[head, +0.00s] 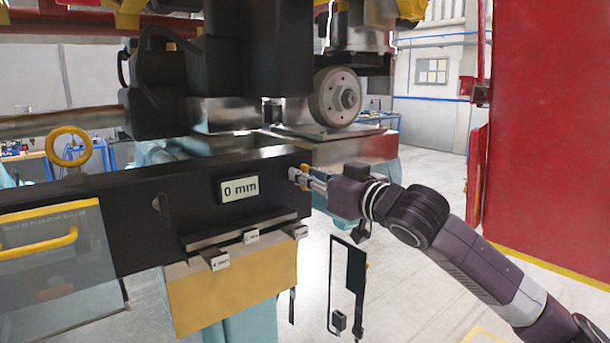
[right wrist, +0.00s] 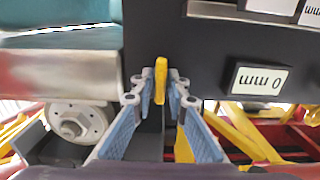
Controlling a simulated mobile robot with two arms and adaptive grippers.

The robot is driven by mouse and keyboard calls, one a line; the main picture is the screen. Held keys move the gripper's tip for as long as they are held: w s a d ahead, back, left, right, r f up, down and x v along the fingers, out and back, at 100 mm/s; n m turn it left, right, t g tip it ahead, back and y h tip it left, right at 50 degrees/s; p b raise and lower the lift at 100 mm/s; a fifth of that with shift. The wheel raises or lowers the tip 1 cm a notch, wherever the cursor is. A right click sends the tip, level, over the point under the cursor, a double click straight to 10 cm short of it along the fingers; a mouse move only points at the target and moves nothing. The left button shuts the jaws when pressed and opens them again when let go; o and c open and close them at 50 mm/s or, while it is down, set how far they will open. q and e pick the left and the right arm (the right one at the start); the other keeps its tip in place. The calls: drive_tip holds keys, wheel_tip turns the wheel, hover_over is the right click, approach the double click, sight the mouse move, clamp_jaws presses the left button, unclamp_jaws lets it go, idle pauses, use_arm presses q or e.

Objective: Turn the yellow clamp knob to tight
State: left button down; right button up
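The yellow clamp knob (right wrist: 161,80) is a narrow upright bar on the black beam, seen in the right wrist view. In the head view only a small bit of yellow (head: 304,168) shows at the beam's right end, mostly behind the fingers. My right gripper (right wrist: 161,77) has its two fingertips on either side of the knob, with narrow gaps; it looks open around it. In the head view my right gripper (head: 297,177) reaches in from the right to the beam's face. My left gripper is not in view.
A display reading 0 mm (head: 239,189) is on the black beam (head: 160,225), left of the knob. Small labelled tabs (head: 220,262) sit below it above a yellow block (head: 235,290). A grey wheel (head: 336,97) stands above. A red panel (head: 550,130) is at right.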

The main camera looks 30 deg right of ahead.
clamp_jaws()
drive_tip(key=shift+m, duration=0.3)
drive_tip(key=m, duration=0.3)
drive_tip(key=shift+r+m+p, duration=0.1)
drive_tip(key=shift+m+p, duration=0.25)
drive_tip(key=shift+m, duration=0.05)
drive_tip(key=m+p, duration=0.2)
drive_tip(key=m, duration=0.2)
drive_tip(key=shift+d+m, duration=0.15)
drive_tip(key=shift+m, duration=0.15)
drive_tip(key=m+p, duration=0.4)
drive_tip(key=m, duration=0.1)
drive_tip(key=shift+d+f+m+p, duration=0.1)
drive_tip(key=shift+f+m+p, duration=0.1)
drive_tip(key=shift+m+p, duration=1.75)
drive_tip(key=shift+p, duration=0.4)
